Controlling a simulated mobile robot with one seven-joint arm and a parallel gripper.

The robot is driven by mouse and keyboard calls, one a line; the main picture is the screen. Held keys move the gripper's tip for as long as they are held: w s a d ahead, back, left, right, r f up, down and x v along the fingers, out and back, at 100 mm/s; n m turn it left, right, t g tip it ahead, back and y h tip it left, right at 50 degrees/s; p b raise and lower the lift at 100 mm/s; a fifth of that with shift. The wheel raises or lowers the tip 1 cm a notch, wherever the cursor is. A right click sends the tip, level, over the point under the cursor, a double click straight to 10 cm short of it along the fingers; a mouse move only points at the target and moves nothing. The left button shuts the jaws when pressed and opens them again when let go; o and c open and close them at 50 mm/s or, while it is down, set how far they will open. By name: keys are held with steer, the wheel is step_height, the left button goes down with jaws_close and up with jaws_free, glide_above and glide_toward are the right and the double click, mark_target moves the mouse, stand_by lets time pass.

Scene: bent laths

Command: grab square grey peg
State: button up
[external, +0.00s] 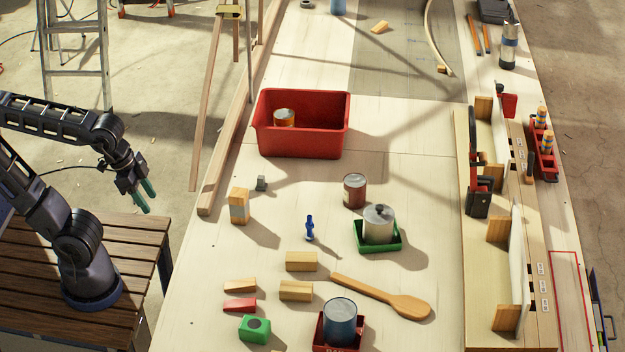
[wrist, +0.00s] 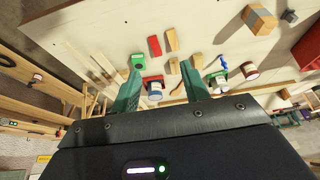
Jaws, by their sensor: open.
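The small grey peg (external: 261,183) stands on the pale workbench, just behind a wooden block with a grey band (external: 239,207) and in front of the red bin. In the wrist view a small grey shape beside the banded block, near the top right, looks like the peg (wrist: 290,16). My gripper (external: 147,197) has green fingers and is open and empty. It is off the bench's left edge, well left of the peg. In the wrist view the open fingers (wrist: 160,70) point toward the bench, with the peg far to their right.
A red bin (external: 301,145) holding a can stands behind the peg. A blue figure (external: 309,228), a red can (external: 354,190) and a green tray (external: 377,245) with a metal canister are to the right. Several blocks and a wooden spoon (external: 385,297) lie nearer. Upright laths line the left edge.

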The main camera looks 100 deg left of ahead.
steer(key=w+a+n+g, duration=0.1)
steer(key=w+a+n, duration=0.4)
steer(key=w+a, duration=0.5)
steer(key=n+g, duration=0.4)
steer(key=n, duration=0.8)
glide_above(261, 177)
step_height(261, 177, down, 19)
steer(key=shift+s+a+f, duration=0.1)
steer(key=shift+a+f, duration=0.35)
step_height(261, 177, down, 5)
steer(key=shift+d+f, duration=0.2)
steer(key=shift+f, duration=1.15)
steer(key=shift+d+f, duration=0.15)
steer(key=shift+f, duration=1.15)
jaws_close()
